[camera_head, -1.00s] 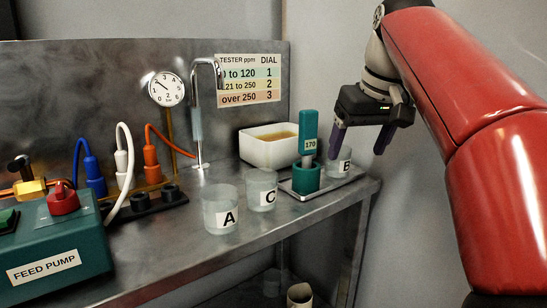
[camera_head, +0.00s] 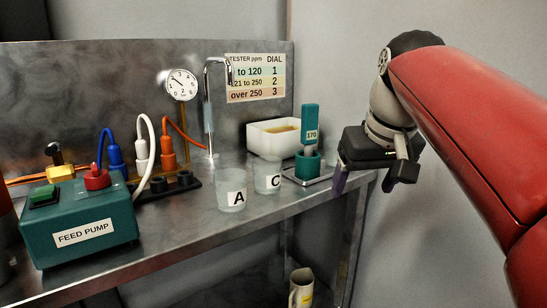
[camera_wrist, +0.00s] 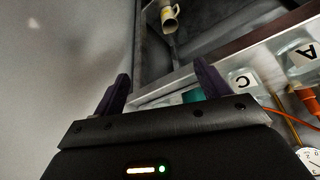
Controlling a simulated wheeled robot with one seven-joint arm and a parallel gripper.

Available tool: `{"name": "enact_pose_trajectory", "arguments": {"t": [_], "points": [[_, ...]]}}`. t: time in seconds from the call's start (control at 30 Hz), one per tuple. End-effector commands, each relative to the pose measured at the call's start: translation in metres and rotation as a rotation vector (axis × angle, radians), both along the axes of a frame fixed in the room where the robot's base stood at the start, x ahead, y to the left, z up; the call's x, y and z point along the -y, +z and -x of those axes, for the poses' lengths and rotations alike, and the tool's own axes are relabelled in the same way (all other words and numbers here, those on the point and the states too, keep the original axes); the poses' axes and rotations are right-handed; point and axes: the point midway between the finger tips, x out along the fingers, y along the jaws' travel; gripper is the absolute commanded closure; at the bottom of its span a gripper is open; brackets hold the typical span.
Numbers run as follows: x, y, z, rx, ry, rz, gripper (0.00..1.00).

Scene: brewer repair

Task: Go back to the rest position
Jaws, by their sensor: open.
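My gripper (camera_head: 372,184) is open and empty in the head view, at the right end of the bench, with its purple fingers pointing down. In the wrist view my gripper (camera_wrist: 163,85) shows both fingers apart with nothing between them. The red arm comes in from the right. The teal tester (camera_head: 310,122), reading 170, stands upright in its teal holder (camera_head: 307,164), left of my gripper and apart from it. Beaker B is not visible now, with my gripper in front of that area.
Beakers A (camera_head: 231,190) and C (camera_head: 267,176) stand near the front edge of the steel bench (camera_head: 185,225). The feed pump (camera_head: 80,225) is at left. A white tub (camera_head: 272,140) sits behind. A mug (camera_head: 301,288) is low under the bench. Right of the bench is plain wall.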

Motion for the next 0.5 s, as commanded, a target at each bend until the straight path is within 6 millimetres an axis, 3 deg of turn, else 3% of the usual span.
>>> {"name": "enact_pose_trajectory", "arguments": {"t": [0.17,0.5], "points": [[-0.001,-0.046,0.038,0.016,-0.047,0.003,0.25],[0.001,-0.181,0.127,0.067,-0.134,-0.011,0.25]]}}
